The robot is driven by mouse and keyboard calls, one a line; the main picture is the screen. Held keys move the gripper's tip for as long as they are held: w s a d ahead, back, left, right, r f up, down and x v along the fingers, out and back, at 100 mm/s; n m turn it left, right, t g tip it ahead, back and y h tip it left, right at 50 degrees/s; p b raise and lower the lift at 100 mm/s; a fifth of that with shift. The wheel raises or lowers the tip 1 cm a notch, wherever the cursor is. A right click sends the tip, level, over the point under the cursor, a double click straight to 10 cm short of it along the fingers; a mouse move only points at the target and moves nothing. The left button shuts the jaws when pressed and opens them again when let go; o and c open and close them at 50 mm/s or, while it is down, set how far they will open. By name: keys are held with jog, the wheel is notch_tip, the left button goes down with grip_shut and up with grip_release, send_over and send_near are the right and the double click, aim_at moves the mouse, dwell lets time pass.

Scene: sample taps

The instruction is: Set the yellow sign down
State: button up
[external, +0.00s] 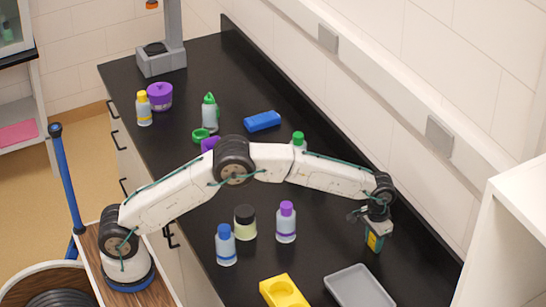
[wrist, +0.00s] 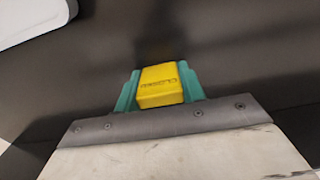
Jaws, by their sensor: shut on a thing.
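The yellow sign (wrist: 160,86) is a small yellow block with a dark line of marking on its face. It sits between the two teal fingers of my gripper (wrist: 160,88) in the wrist view. In the external view my gripper (external: 375,236) points down over the right part of the black bench, shut on the yellow sign (external: 373,242), which is mostly hidden by the fingers. I cannot tell whether the sign's lower end touches the bench.
The black bench (external: 330,220) is clear around my gripper. A grey tray (external: 358,288) and a yellow block with a hole (external: 284,291) lie nearer the front. Bottles with purple (external: 286,222) and blue (external: 225,245) caps and a jar (external: 245,222) stand left. A white wall is behind.

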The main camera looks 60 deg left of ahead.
jog(key=shift+f, duration=0.1)
jog(key=o, duration=0.9)
jog(key=shift+o, duration=0.2)
